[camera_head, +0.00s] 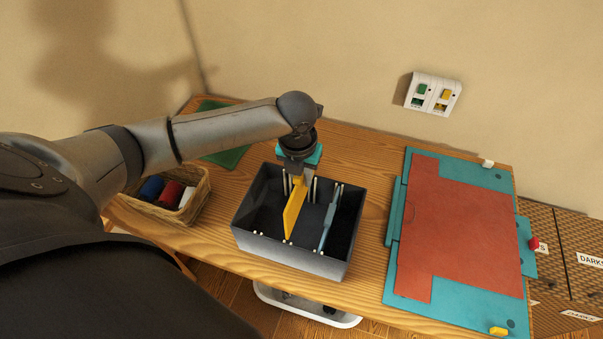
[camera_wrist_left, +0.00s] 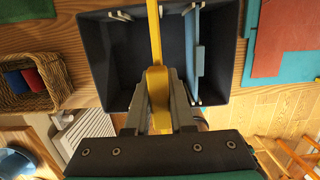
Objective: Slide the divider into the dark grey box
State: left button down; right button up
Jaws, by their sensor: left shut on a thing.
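The dark grey box (camera_head: 290,256) stands open on the wooden table, with pale upright pegs along its inner walls. A yellow divider (camera_head: 293,211) is upright inside the box, left of a blue divider (camera_head: 329,220) that stands between pegs. My left gripper (camera_head: 299,171) is above the box and shut on the yellow divider's top. In the left wrist view the gripper (camera_wrist_left: 160,102) grips the yellow divider (camera_wrist_left: 154,40), and the blue divider (camera_wrist_left: 196,48) is to its right. I cannot tell whether the yellow divider touches the box floor. My right gripper is not in view.
A wicker basket (camera_head: 174,217) with rolled items stands left of the box. A teal board with a red sheet (camera_head: 459,226) lies to the right. A green mat (camera_head: 226,156) lies behind. Bare table separates box and board.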

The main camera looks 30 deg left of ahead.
aim_at(302, 199)
pick_arm(q)
jog(key=shift+p, duration=0.4)
dwell(0.3)
jog(key=shift+f, duration=0.25)
dwell(0.4)
jog(key=shift+f+b, duration=0.7)
jog(key=shift+f, duration=0.35)
jog(key=shift+f, duration=0.15)
jog(key=shift+f+b, duration=1.45)
jog(key=shift+f, duration=1.4)
jog(key=shift+f, duration=0.15)
notch_tip(302, 199, down, 5)
jog(key=b, duration=0.3)
dwell(0.7)
